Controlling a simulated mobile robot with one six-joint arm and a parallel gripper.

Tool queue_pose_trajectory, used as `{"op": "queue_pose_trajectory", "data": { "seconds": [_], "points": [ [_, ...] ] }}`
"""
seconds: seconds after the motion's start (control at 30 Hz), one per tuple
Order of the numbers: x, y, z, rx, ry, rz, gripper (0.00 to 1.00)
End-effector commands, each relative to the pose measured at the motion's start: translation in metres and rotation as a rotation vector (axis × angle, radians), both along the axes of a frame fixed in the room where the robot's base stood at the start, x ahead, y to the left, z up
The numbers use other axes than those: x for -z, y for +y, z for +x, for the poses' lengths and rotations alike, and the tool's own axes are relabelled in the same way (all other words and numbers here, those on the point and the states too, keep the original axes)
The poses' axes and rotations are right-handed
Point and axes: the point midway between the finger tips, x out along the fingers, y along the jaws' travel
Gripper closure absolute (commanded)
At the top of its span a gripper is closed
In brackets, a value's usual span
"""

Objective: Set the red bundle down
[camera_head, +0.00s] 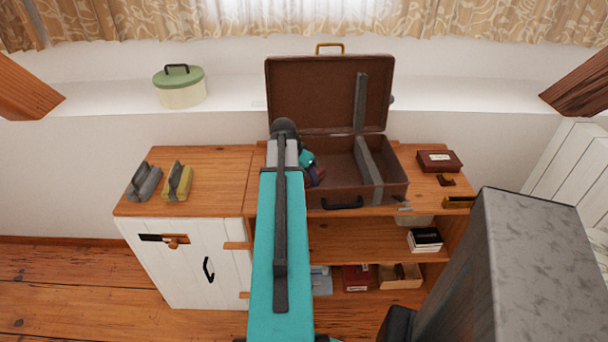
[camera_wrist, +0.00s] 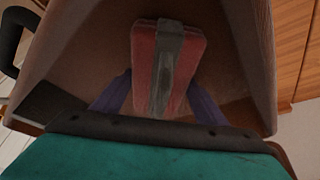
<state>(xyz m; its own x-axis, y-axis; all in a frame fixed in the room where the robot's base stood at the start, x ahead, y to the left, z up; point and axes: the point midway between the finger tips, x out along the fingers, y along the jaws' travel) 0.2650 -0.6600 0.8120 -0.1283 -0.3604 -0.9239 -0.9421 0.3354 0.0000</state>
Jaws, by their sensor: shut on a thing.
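The red bundle (camera_wrist: 143,62), a block with a grey strap around its middle, is between the two purple fingers of my gripper (camera_wrist: 158,98) in the wrist view. My gripper is shut on it. Around the bundle are the brown inner walls of the open suitcase (camera_head: 386,192). In the head view my gripper (camera_head: 311,170) is at the left part of the suitcase, and my arm hides most of that side. I cannot tell whether the bundle touches the suitcase floor.
The suitcase lid (camera_head: 313,98) stands open at the back. A grey strap (camera_head: 370,170) crosses the case's right part. The cabinet top (camera_head: 215,165) bears a grey brush-like thing (camera_head: 146,184) and a yellow one (camera_head: 178,183) at left, and a dark red box (camera_head: 439,161) at right.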

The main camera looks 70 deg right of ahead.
Motion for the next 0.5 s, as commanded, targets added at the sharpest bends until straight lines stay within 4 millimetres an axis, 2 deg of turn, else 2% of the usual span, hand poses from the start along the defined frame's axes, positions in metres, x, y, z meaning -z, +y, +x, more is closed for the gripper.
{"op": "queue_pose_trajectory", "data": {
  "seconds": [0.17, 0.2, 0.3, 0.5],
  "points": [
    [0.0033, -0.0001, -0.0002, 0.0, 0.0, 0.0, 0.63],
    [0.003, 0.0, -0.0002, 0.0, 0.0, 0.0, 0.29],
    [0.0028, 0.0, -0.0002, 0.0, 0.0, 0.0, 0.15],
    [0.0027, 0.0, -0.0003, 0.0, 0.0, 0.0, 0.15]
  ]
}}
